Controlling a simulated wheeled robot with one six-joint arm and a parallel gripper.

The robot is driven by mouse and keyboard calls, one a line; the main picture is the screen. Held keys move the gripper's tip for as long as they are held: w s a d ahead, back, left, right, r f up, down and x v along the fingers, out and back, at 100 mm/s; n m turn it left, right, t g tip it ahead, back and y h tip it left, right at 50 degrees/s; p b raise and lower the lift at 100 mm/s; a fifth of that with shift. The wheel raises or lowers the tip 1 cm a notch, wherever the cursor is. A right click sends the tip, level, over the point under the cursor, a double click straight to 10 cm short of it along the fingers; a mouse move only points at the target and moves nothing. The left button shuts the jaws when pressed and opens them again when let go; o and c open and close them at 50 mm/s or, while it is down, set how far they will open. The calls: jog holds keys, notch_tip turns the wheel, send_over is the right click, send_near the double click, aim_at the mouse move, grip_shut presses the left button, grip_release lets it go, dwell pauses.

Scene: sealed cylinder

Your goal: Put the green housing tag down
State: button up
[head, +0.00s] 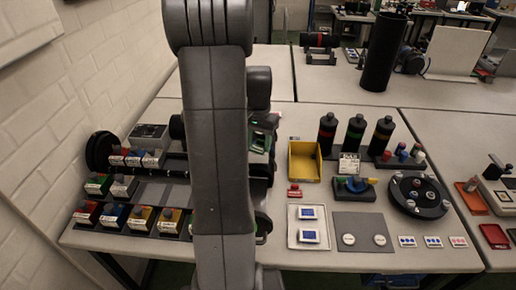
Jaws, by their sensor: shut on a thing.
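My gripper (262,128) shows in the head view just right of my upright arm link, which hides part of it. It is shut on the green housing tag (258,143), of which only a small green patch shows between dark parts. The tag is over the back middle of the near table; I cannot tell its height above the surface or whether it touches anything.
Left are a dark rack (150,160) and several coloured blocks (130,218). Right are a yellow bin (305,162), three dark bottles (355,136), a white tray (308,228), a grey mat (362,233) and a round black holder (420,196). My arm hides the table's middle.

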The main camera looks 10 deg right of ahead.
aim_at(258, 147)
jog(key=shift+f, duration=1.6)
jog(key=shift+f, duration=0.2)
jog(key=o, duration=0.9)
jog(key=shift+o, duration=0.2)
jog(key=shift+r, duration=0.1)
notch_tip(258, 147, up, 12)
jog(key=shift+r+b, duration=0.15)
jog(key=shift+b, duration=0.15)
